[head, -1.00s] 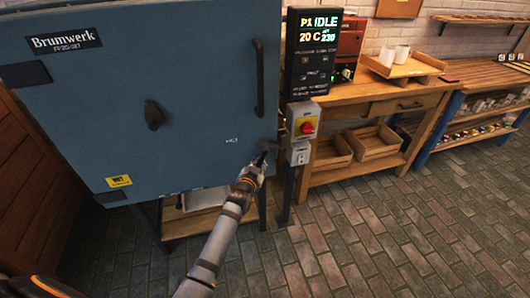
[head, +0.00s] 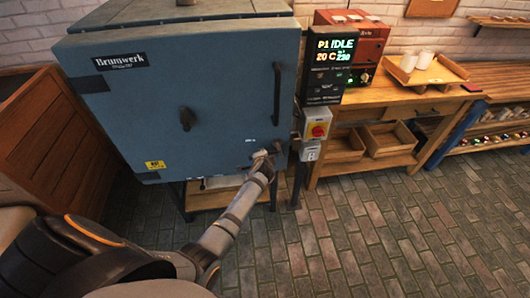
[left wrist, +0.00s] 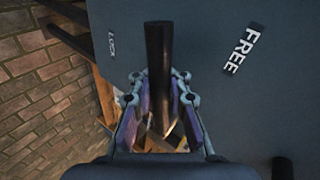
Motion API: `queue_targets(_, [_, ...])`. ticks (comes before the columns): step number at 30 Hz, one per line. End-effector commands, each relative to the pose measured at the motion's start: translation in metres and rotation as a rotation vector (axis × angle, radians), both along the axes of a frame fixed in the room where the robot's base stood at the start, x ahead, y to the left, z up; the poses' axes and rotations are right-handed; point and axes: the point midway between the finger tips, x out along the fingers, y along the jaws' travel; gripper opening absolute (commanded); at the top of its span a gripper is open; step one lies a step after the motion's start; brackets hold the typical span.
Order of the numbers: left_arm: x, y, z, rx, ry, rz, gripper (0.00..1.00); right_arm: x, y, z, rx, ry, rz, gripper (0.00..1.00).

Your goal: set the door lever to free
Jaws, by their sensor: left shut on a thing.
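The blue kiln door (head: 215,112) is closed, with a dark handle at its right edge. The door lever (left wrist: 158,60) is a black bar in the left wrist view. It points up the picture, between the LOCK label (left wrist: 111,44) on the left and the white-on-black FREE label (left wrist: 243,50) on the right. My left gripper (left wrist: 158,112) is shut on the lever, one finger on each side. In the head view my left gripper (head: 262,158) is at the door's lower right corner and hides most of the lever. My right gripper is not in view.
A wooden workbench (head: 400,112) is farther right. A wooden cabinet (head: 35,130) stands left. The brick floor in front is open.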

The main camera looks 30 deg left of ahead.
Motion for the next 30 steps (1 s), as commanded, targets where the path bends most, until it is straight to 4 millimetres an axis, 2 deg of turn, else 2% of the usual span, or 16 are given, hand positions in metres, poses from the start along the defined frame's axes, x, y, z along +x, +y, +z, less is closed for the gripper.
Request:
queue_targets(1, [0.003,-0.001,0.01,0.025,0.009,-0.001,0.0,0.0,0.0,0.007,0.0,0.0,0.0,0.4])
queue_targets(9, [0.003,0.0,0.02,0.147,0.088,-0.002,0.0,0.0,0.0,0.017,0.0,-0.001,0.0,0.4])
queue_targets(30, [0.004,0.0,0.026,0.215,0.127,-0.003,0.0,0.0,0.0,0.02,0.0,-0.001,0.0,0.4])
